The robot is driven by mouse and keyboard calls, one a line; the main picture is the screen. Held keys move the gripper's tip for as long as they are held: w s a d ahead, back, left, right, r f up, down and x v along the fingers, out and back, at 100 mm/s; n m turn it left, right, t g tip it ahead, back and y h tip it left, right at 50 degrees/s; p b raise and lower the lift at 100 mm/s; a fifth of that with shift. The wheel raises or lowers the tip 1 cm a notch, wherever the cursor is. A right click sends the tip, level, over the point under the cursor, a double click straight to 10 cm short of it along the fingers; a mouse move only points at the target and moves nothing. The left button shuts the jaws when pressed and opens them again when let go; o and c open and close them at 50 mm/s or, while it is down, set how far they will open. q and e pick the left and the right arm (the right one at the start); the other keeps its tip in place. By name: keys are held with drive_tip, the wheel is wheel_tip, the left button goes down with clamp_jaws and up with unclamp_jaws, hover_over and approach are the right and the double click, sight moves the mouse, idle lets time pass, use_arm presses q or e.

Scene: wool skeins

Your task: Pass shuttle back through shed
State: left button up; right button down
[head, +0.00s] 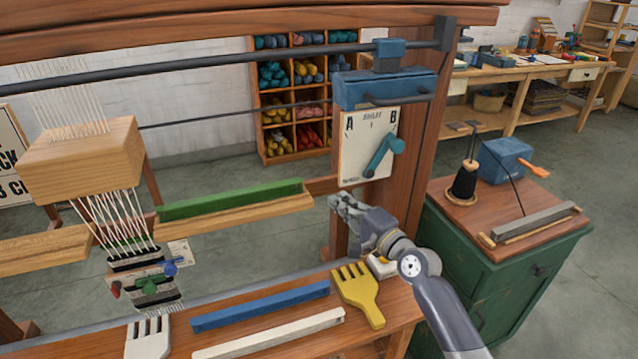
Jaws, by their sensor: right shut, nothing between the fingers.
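The loom's pale warp threads (118,222) hang at the left, below a wooden block (80,158), and end in a short striped woven piece (150,285). A long green bar (232,199), possibly the shuttle, lies on a wooden ledge (250,213) right of the threads. Blue (260,306) and white (270,335) bars lie on the front beam. I cannot tell which bar is the shuttle. My right gripper (340,204) is shut and empty, right of the green bar's end and apart from it. My left gripper is out of view.
A plate marked A and B (366,147) has a teal lever (383,156) tilted towards B, above my right gripper. A yellow comb (358,295) and a white comb (148,338) lie on the front beam. A green cabinet (490,290) stands at right.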

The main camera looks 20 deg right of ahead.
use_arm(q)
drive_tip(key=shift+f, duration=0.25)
use_arm(e)
drive_tip(key=x, duration=1)
drive_tip(key=shift+r, duration=0.15)
